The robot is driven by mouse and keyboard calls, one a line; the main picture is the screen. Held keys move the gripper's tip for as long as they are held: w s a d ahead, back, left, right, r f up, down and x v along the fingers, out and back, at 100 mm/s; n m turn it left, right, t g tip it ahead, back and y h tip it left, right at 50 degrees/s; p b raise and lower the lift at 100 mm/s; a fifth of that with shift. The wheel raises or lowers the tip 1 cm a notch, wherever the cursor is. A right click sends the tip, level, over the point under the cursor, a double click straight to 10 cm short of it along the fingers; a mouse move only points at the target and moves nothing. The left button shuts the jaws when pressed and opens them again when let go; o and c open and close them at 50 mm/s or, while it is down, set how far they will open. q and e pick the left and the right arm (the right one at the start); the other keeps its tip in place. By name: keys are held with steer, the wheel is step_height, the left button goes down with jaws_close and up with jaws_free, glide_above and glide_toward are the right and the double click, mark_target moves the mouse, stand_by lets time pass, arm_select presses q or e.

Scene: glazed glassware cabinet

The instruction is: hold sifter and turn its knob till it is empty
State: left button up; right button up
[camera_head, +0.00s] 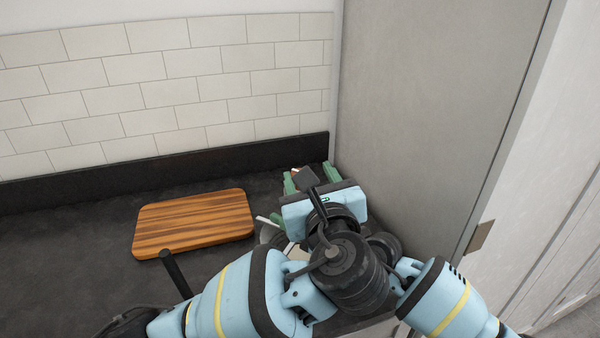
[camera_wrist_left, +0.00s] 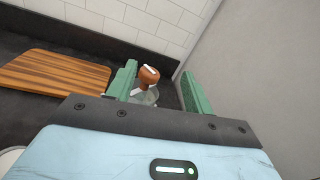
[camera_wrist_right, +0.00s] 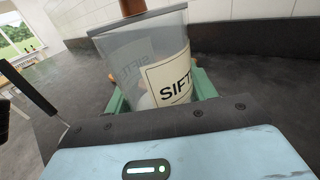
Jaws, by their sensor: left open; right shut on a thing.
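The sifter (camera_wrist_right: 140,55) is a clear container with a cream label reading "SIFT", the rest cut off. My right gripper (camera_wrist_right: 160,95) is shut on its body; some pale matter shows low inside. In the left wrist view the sifter's brown knob (camera_wrist_left: 149,75), with a white piece on it, stands above the clear body (camera_wrist_left: 146,97). My left gripper (camera_wrist_left: 160,87) is open, with its green fingers on either side of the knob; contact is not visible. In the head view my left gripper (camera_head: 310,176) hides most of the sifter and the right gripper.
A striped wooden board (camera_head: 195,222) lies on the dark counter (camera_head: 70,225) to the left. A white tiled wall (camera_head: 160,90) stands behind. A tall grey panel (camera_head: 430,110) stands close on the right of my grippers. Counter left of the board is clear.

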arm_select(q)
steer(key=w+a+r+n+g+h, duration=0.2)
steer(key=w+a+r+n+g, duration=0.2)
steer(key=w+a+r+n, duration=0.65)
steer(key=s+d+n+g+h, duration=0.3)
steer(key=s+n+g+h, duration=0.2)
steer(key=g, duration=0.7)
steer(key=shift+s+d+f+n+h, duration=0.2)
steer(key=shift+s+d+n+h, duration=0.2)
steer(key=shift+s+n, duration=0.15)
steer(key=shift+f, duration=0.1)
steer(key=x, duration=1.2)
steer(key=shift+a, duration=0.1)
